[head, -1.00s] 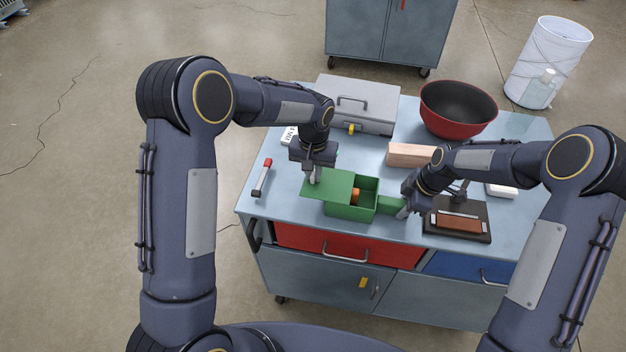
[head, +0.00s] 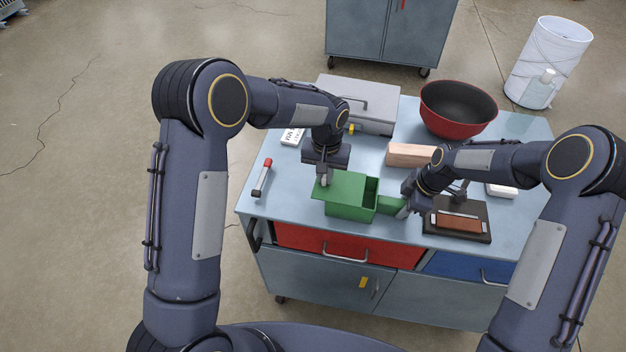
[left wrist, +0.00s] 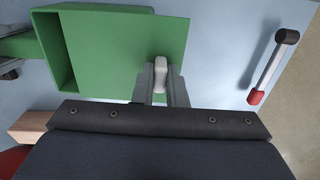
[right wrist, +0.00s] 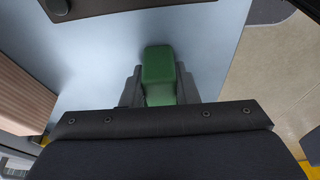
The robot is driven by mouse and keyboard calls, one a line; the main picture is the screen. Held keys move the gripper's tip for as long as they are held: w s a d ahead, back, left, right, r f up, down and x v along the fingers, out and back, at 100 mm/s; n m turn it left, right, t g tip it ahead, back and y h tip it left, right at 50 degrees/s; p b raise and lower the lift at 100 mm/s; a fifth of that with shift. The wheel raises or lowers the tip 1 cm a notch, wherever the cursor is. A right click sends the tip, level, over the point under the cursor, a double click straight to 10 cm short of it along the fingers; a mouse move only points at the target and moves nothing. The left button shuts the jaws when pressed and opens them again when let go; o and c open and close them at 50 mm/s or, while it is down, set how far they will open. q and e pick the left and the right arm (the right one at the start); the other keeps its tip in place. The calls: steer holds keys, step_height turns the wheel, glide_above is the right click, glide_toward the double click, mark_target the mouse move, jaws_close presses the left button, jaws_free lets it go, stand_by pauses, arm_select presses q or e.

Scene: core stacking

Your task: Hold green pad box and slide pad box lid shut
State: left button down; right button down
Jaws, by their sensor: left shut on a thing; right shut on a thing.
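The green pad box (head: 352,210) sits near the front edge of the workbench. Its flat green lid (head: 345,187) covers most of the top, leaving a narrow opening at the right end; it also shows in the left wrist view (left wrist: 115,50). My left gripper (head: 323,180) is shut on the lid's pale knob (left wrist: 161,72) at the lid's left end. My right gripper (head: 406,208) is shut on the green handle (head: 390,203) on the box's right side. The handle fills the jaws in the right wrist view (right wrist: 158,72). The box's contents are hidden.
A dark tray with a brown block (head: 458,224) lies just right of my right gripper. A wooden block (head: 408,154), a grey case (head: 372,95) and a red bowl (head: 458,110) stand behind. A red-tipped tool (head: 262,177) lies at left.

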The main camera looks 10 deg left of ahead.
mark_target(338, 185)
arm_select(q)
steer(key=shift+d, duration=1.85)
steer(key=c, duration=1.4)
jaws_free()
step_height(338, 185, up, 12)
arm_select(e)
steer(key=c, duration=1)
jaws_free()
steer(key=shift+c, duration=0.2)
